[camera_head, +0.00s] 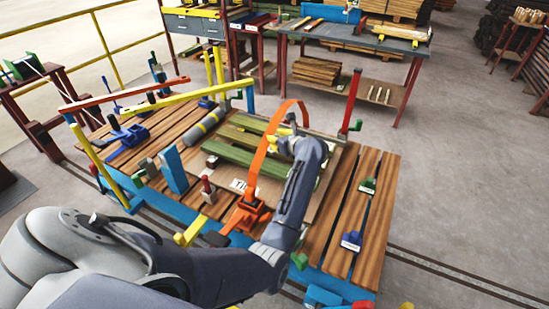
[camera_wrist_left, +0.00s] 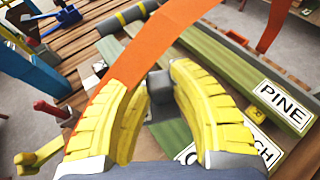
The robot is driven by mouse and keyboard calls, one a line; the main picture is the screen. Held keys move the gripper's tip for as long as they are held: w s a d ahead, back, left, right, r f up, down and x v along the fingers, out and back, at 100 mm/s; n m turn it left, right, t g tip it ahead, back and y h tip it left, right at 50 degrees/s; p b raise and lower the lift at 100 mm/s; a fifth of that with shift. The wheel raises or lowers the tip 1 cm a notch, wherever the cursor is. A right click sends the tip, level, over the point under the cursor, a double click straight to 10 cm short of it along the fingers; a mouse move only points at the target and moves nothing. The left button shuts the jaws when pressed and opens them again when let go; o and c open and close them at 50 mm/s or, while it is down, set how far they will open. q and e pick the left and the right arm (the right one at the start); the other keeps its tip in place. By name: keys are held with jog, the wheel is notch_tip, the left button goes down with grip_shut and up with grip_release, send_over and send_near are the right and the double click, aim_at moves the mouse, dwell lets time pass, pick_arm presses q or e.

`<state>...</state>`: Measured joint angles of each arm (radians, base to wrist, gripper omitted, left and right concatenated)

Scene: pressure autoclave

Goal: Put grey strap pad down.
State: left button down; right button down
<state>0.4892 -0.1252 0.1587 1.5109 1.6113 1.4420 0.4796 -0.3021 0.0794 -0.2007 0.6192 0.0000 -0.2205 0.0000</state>
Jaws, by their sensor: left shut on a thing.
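The grey strap pad (camera_wrist_left: 159,84) is a small dark grey block between the yellow fingers of my left gripper (camera_wrist_left: 150,95) in the left wrist view. My left gripper is shut on it, and the fingers partly hide it. The orange strap (camera_wrist_left: 152,45) runs up past the left finger and arches over. In the head view the strap (camera_head: 263,150) rises in a loop from the orange ratchet (camera_head: 248,213). There my left gripper (camera_head: 283,131) is above the green boards (camera_head: 240,152); the pad is not clear. My right gripper is not in view.
The boards lie on a slatted wooden bed with a blue frame (camera_head: 155,204). One board carries a PINE label (camera_wrist_left: 283,105). A red post (camera_head: 351,103) stands at the back right, and yellow bars (camera_head: 190,97) cross the left.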

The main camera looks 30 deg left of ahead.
pick_arm(q)
jog(key=shift+f, duration=5.15)
jog(key=c, duration=1.2)
grip_release()
jog(key=shift+f, duration=0.1)
jog(key=shift+v, duration=3.75)
